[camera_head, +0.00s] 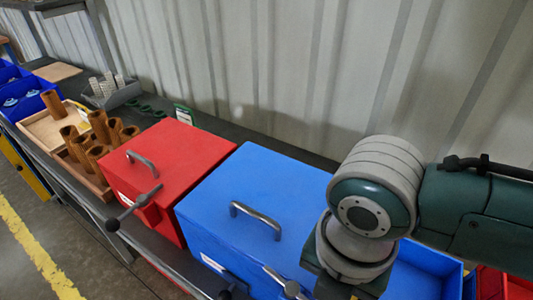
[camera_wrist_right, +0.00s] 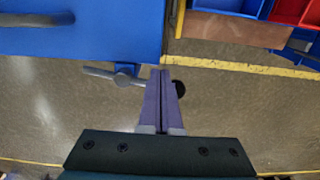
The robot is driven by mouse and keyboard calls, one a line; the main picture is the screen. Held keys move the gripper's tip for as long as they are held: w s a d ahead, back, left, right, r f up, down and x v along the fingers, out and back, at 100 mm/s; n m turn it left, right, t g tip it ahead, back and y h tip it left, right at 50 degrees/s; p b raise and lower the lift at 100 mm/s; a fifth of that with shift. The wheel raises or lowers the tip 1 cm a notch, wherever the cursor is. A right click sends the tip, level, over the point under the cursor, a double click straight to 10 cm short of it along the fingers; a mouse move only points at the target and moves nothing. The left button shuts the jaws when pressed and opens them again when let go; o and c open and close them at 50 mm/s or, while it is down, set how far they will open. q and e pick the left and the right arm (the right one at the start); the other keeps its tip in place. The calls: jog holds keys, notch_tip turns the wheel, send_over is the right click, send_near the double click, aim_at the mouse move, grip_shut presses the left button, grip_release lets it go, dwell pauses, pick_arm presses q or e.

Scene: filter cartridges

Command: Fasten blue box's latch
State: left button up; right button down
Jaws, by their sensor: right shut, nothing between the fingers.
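The blue box (camera_head: 240,190) stands with its lid down and a grey handle on top. Its latch lever (camera_head: 285,283) shows partly at the front, near the bottom of the head view. In the right wrist view the blue box (camera_wrist_right: 110,38) fills the upper left, and the grey latch lever (camera_wrist_right: 100,72) crosses its front edge, with a dark knob (camera_wrist_right: 179,88) at the right end. My right gripper (camera_wrist_right: 160,72) is shut and empty. Its fingertips overlap the lever between pivot and knob; contact cannot be told. My left gripper is out of view.
A red box (camera_head: 170,155) with its own lever stands left of the blue box. Farther left are a wooden tray (camera_head: 45,130) with brown cylinders and blue bins (camera_head: 35,100). A corrugated wall (camera_head: 290,70) runs behind. Open floor (camera_wrist_right: 60,125) lies below the latch.

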jog(key=shift+a, duration=0.1)
jog(key=shift+s+a+r+p, duration=0.1)
jog(key=shift+s+a+p, duration=0.15)
jog(key=shift+s+p, duration=0.15)
jog(key=shift+s+a, duration=0.1)
jog(key=shift+s, duration=0.1)
jog(key=shift+s+a, duration=0.45)
jog(key=shift+a, duration=0.1)
jog(key=shift+p, duration=0.3)
